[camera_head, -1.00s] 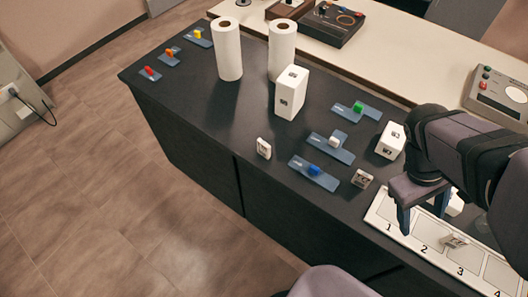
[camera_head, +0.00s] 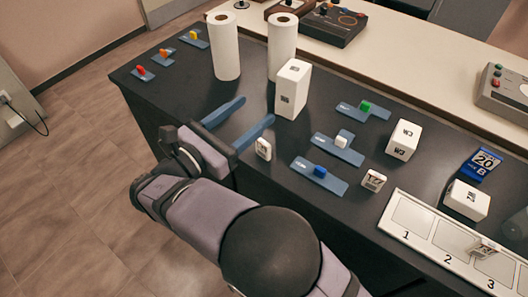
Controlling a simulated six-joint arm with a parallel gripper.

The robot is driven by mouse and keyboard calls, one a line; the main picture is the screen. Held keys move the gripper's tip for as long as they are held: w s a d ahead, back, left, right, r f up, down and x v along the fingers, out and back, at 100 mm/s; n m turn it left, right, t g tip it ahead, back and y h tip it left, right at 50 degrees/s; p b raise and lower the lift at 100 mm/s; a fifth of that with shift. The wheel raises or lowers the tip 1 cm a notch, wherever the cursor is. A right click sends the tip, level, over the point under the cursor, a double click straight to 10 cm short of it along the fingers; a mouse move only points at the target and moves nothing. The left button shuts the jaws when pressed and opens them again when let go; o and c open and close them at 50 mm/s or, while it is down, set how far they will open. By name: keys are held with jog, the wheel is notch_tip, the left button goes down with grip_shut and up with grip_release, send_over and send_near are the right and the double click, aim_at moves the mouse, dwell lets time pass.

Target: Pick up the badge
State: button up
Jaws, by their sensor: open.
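I cannot tell for sure which piece is the badge. A small white upright tag (camera_head: 263,148) with a dark mark stands near the table's front edge, just right of my gripper. Another small white tag (camera_head: 373,180) stands left of the numbered strip, and a third small tag (camera_head: 484,248) is tilted on the strip near slots 2 and 3. A blue piece marked 20 and B (camera_head: 482,164) is at the right. My gripper (camera_head: 255,109) is open and empty, its two blue fingers apart over the dark table, pointing toward the paper rolls.
Two white paper rolls (camera_head: 225,46) and a tall white box (camera_head: 292,89) stand beyond my fingers. Smaller white boxes (camera_head: 404,139) are at right. Several blue plates with coloured knobs (camera_head: 319,176) lie about. The numbered white strip (camera_head: 428,236) lies at front right.

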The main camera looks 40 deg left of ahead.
aim_at(261, 146)
jog(key=f, duration=1.3)
jog(key=shift+w+d+f, duration=0.25)
jog(key=shift+w+f, duration=0.05)
jog(key=shift+w+d+f+p, duration=0.1)
jog(key=shift+w+d+p, duration=0.2)
jog(key=shift+w, duration=0.9)
jog(key=shift+w+d+r+p, duration=0.1)
jog(key=shift+w+p, duration=0.35)
jog(key=shift+w, duration=0.8)
jog(key=shift+w+d+f+p, duration=0.15)
jog(key=shift+w+p, duration=0.2)
jog(key=shift+w, duration=0.85)
jog(key=shift+c, duration=0.6)
jog(key=c, duration=1)
